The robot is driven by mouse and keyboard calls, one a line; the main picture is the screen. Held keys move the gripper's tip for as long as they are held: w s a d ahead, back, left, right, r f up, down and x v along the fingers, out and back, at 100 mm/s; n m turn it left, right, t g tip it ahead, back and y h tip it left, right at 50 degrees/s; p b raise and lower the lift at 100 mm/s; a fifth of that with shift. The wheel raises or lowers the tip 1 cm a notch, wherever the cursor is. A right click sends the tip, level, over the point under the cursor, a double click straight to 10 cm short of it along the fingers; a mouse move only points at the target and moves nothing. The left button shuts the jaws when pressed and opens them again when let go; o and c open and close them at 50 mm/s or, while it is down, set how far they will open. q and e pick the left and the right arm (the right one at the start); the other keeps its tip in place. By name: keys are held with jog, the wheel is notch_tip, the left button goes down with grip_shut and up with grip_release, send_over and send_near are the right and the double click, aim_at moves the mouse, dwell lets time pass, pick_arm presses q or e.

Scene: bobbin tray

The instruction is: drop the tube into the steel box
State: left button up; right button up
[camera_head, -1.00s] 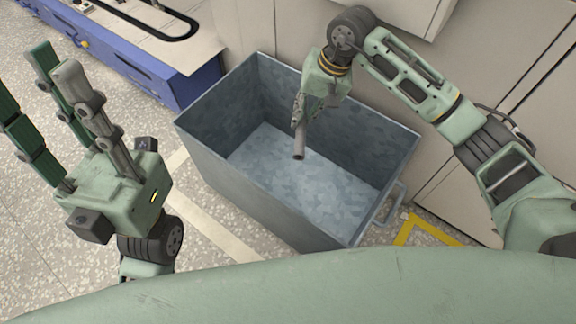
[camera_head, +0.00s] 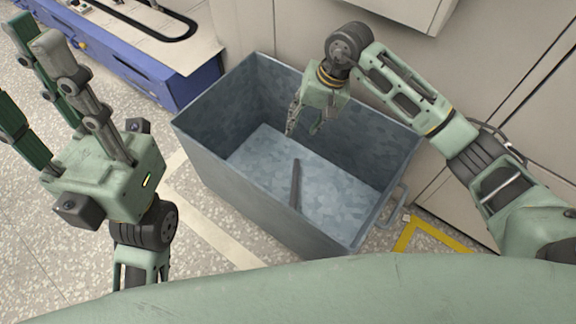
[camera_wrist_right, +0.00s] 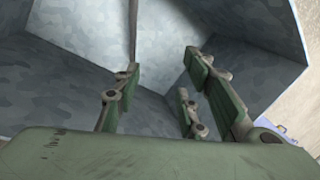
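The dark, thin tube (camera_head: 296,186) is inside the steel box (camera_head: 222,186), apart from my right gripper. It appears along the box's floor, though I cannot tell whether it is fully at rest. Part of it also shows at the top of the right wrist view (camera_wrist_right: 132,32). The steel box is grey, open-topped and has a side handle. My right gripper (camera_head: 303,130) is open and empty inside the box's opening, above and behind the tube. Its spread fingers show in the right wrist view (camera_wrist_right: 162,75). My left gripper (camera_head: 25,70) is open and empty, left of the box.
A blue machine (camera_head: 165,82) stands behind the box at the left. Beige cabinets (camera_head: 500,75) stand behind and right. Yellow tape (camera_head: 440,232) marks the floor near the box's right corner. Speckled floor (camera_head: 60,240) is free at the left.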

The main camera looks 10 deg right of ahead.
jog(key=v, duration=0.7)
jog(key=shift+r, duration=0.25)
jog(key=shift+d, duration=0.1)
dwell(0.4)
